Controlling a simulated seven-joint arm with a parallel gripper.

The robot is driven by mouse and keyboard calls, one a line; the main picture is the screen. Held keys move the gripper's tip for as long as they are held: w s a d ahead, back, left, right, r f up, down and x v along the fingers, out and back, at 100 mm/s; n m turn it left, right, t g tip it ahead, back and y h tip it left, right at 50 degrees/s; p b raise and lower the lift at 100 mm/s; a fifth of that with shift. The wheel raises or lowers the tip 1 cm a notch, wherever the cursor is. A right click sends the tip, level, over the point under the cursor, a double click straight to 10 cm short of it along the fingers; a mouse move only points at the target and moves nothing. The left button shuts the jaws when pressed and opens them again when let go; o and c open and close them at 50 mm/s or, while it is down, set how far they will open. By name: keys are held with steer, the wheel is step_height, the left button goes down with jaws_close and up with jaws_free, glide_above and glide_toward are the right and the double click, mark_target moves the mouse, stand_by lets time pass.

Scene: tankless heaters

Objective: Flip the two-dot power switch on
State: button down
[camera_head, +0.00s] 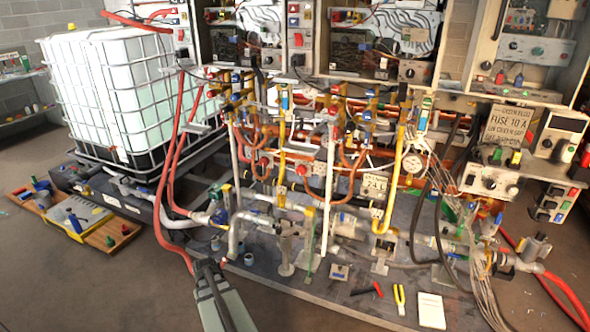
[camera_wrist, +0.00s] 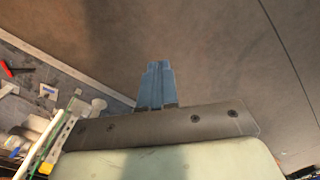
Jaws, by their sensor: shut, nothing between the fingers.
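A grey panel strip (camera_head: 299,24) with several small coloured switches hangs between the upper heater cabinets. A similar strip (camera_head: 182,34) is further left, near the white tank. The dot marks are too small to read, so I cannot tell which switch is the two-dot power switch or how it is set. My gripper (camera_head: 207,264) is low at the front of the rig, far below these panels. In the wrist view, its blue-grey fingers (camera_wrist: 156,82) are shut together and empty, over bare floor.
A caged white tank (camera_head: 115,95) stands at the left. Red hoses (camera_head: 170,150) and dense pipes (camera_head: 330,150) fill the middle. A red-handled tool (camera_head: 365,291), yellow pliers (camera_head: 399,298) and a white pad (camera_head: 431,310) lie on the grey base.

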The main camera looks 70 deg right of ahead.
steer(key=w+d+r+m+t+h, duration=0.2)
steer(key=w+d+r+t+h, duration=0.1)
steer(key=d+r, duration=0.95)
steer(key=w+d+r+m+t+h, duration=0.2)
steer(key=d+r+t, duration=0.1)
steer(key=d+r, duration=1)
steer(key=w+d+r+m+t+h, duration=0.2)
steer(key=w+d+r+t+h, duration=0.1)
steer(key=d+r, duration=0.95)
steer(key=d+r+m+t+h, duration=0.2)
steer(key=d+r+h, duration=0.15)
steer(key=r, duration=0.75)
steer(key=d+r+m+t+h, duration=0.1)
steer(key=d+r+m+h, duration=0.25)
steer(key=r, duration=0.75)
steer(key=s+d+r+m+g+h, duration=0.5)
steer(key=s+r+m+g+h, duration=0.4)
steer(key=m, duration=0.7)
steer(key=s+r+g, duration=0.1)
steer(key=s+g, duration=0.1)
steer(key=g, duration=0.1)
steer(key=shift+s+h, duration=0.15)
steer(key=shift+h, duration=0.15)
steer(key=shift+m, duration=0.25)
